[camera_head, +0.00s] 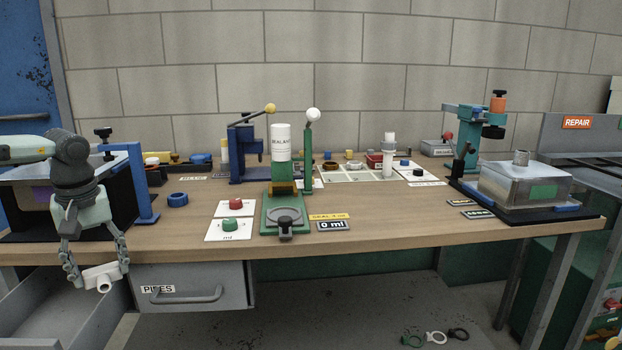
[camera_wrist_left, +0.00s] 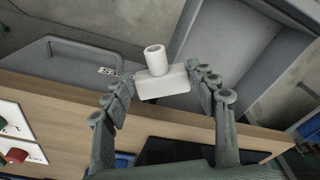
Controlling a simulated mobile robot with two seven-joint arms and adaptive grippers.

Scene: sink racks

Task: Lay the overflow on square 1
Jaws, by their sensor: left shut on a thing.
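My left gripper (camera_head: 96,268) is shut on a white tee-shaped pipe fitting (camera_head: 103,278), in front of the table's front edge and above an open grey drawer. In the left wrist view the fitting (camera_wrist_left: 175,83) sits between the two fingers (camera_wrist_left: 160,82), its short round stub facing the camera. Two white square cards lie on the table: the front one (camera_head: 212,237) bears a green round part (camera_head: 230,224), the rear one (camera_head: 224,210) a red round part (camera_head: 236,204). I cannot read a 1 on either. My right gripper is not in view.
The open drawer (camera_head: 55,312) is beside a closed front (camera_head: 192,288) with a handle. A green sealant stand (camera_head: 270,226) is right of the cards. The front right tabletop is mostly clear.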

